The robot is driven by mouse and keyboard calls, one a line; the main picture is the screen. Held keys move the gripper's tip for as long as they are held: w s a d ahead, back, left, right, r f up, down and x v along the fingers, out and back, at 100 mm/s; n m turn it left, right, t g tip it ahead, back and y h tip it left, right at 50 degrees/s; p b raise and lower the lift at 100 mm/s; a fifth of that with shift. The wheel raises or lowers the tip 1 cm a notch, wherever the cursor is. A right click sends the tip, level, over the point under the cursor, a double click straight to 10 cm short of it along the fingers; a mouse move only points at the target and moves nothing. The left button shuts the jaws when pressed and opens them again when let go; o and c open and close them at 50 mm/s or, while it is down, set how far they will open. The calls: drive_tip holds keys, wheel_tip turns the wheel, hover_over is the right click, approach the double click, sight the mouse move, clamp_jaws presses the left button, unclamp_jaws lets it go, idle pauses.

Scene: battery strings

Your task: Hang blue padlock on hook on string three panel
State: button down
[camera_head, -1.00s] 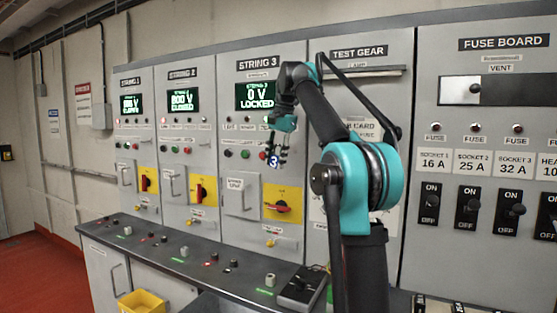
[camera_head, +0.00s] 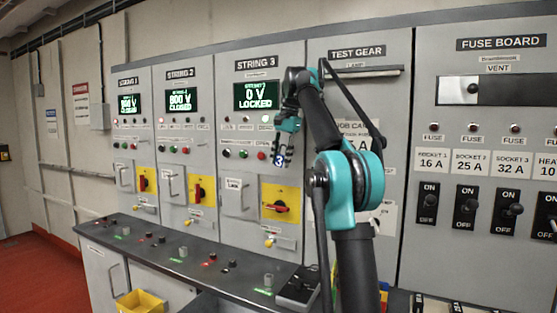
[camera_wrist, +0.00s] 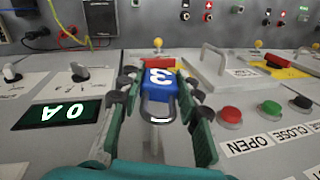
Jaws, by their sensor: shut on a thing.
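My gripper (camera_head: 283,150) is shut on the blue padlock (camera_head: 279,159), which bears a white 3. In the wrist view the padlock (camera_wrist: 161,81) sits between the dark fingers of my gripper (camera_wrist: 160,85), its grey shackle pointing to the bottom of the picture. In the head view the padlock is in front of the string 3 panel (camera_head: 232,155), above and near its yellow plate with a red rotary handle (camera_head: 277,206). The gap to the panel is hard to judge. I cannot make out the hook for certain.
The string 3 display (camera_head: 257,95) reads 0 V LOCKED. String 1 and 2 panels stand left, test gear (camera_head: 356,53) and fuse board (camera_head: 501,43) right. A bench (camera_head: 180,250) with small knobs runs below. A yellow bin (camera_head: 141,302) stands at bottom left.

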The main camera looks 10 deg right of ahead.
drive_tip(key=w, duration=0.1)
drive_tip(key=w+d, duration=0.2)
drive_tip(key=shift+w+d+f, duration=0.1)
drive_tip(key=shift+f, duration=0.15)
